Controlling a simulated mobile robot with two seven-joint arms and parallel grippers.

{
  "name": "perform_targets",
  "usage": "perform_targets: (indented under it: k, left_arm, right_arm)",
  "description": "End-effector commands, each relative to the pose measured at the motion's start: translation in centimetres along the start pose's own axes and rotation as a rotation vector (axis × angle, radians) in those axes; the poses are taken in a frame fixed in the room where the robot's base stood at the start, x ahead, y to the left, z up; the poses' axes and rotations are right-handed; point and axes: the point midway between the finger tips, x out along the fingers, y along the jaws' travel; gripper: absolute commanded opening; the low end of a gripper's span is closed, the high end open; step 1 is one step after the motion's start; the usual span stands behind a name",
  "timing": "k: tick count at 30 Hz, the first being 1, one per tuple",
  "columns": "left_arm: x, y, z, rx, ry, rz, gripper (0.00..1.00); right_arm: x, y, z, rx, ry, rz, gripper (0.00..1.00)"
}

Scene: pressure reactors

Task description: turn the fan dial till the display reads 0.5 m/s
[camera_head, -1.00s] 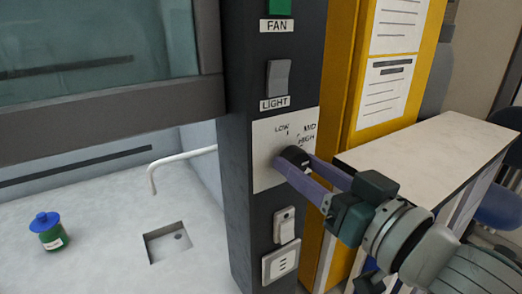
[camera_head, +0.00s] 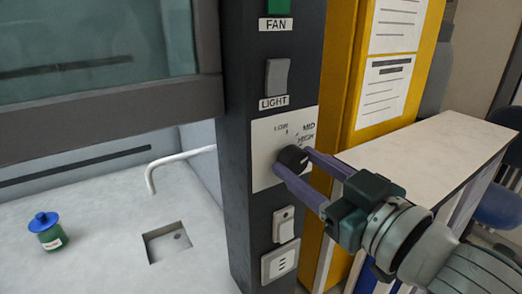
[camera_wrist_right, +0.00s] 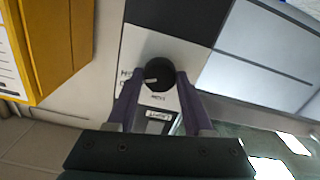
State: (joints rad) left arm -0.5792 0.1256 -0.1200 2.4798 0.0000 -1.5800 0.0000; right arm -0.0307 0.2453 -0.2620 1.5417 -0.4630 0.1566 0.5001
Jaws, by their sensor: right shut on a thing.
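The fan dial (camera_head: 292,158) is a round black knob on a white plate (camera_head: 264,140) marked LOW, MID and HIGH, on the dark post. My right gripper (camera_head: 294,161) has its two purple fingers on either side of the dial and is shut on it. In the right wrist view the dial (camera_wrist_right: 159,74) sits between the fingertips of the right gripper (camera_wrist_right: 157,86), with a pale mark on its face. No display with a speed reading shows. My left gripper is not in view.
Above the plate are the light switch (camera_head: 278,78) and the green fan switch (camera_head: 278,6); sockets (camera_head: 280,262) are below. Left is the hood's worktop with a blue-capped green bottle (camera_head: 48,232) and a bent pipe (camera_head: 165,165). A yellow cabinet (camera_head: 380,100) and white table (camera_head: 430,150) stand right.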

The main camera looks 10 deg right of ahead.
Motion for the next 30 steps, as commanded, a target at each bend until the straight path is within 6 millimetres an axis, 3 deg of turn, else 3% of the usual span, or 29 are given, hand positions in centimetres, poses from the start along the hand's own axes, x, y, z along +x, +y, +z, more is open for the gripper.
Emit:
perform_targets:
  k: [15, 30]
  left_arm:
    - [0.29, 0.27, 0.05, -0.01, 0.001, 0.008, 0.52]
    - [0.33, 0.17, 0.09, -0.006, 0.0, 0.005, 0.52]
  right_arm:
    - [-0.01, -0.02, 0.0, -0.338, 0.001, 0.0, 0.0]
    - [-0.01, -0.02, -0.03, -0.404, 0.001, 0.0, 0.0]
